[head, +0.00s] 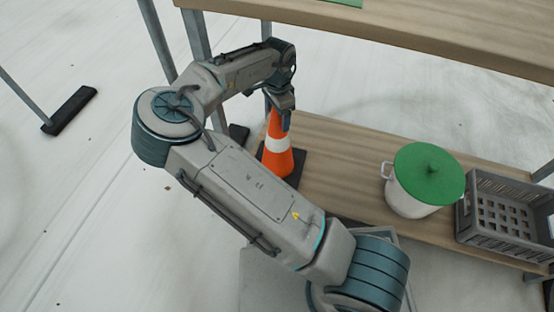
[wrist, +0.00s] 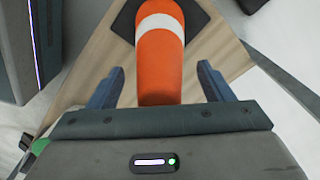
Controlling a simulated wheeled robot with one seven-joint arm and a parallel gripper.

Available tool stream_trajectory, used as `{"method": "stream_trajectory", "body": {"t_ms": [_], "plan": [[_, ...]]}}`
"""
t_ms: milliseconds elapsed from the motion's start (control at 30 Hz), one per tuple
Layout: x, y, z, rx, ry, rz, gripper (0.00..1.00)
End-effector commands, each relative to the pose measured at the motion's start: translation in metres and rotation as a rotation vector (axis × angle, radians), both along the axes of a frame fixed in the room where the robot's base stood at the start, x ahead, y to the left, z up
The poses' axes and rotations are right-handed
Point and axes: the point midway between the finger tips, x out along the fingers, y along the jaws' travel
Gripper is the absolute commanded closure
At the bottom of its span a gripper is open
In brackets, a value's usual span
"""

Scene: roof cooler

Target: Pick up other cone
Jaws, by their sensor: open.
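An orange cone (head: 277,153) with a white band and a dark square base stands upright at the left end of the low wooden shelf (head: 335,147). My gripper (head: 284,112) is at the cone's upper part in the head view. In the wrist view the cone (wrist: 160,60) lies between the two blue fingers of my gripper (wrist: 160,83), which are open with gaps on both sides of the cone. The cone's tip is hidden behind the gripper body in the wrist view.
A white pot with a green lid (head: 428,172) and a grey crate (head: 500,212) stand on the low shelf to the right. A wooden upper top (head: 420,32) overhangs behind, with metal legs near my arm. The shelf between cone and pot is clear.

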Motion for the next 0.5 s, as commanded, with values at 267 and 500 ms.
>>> {"method": "stream_trajectory", "body": {"t_ms": [267, 500], "plan": [[-0.0001, -0.0001, -0.0056, 0.0, -0.001, -0.001, 0.26], [0.0001, 0.0, -0.0054, 0.0, -0.001, 0.0, 0.85]]}}
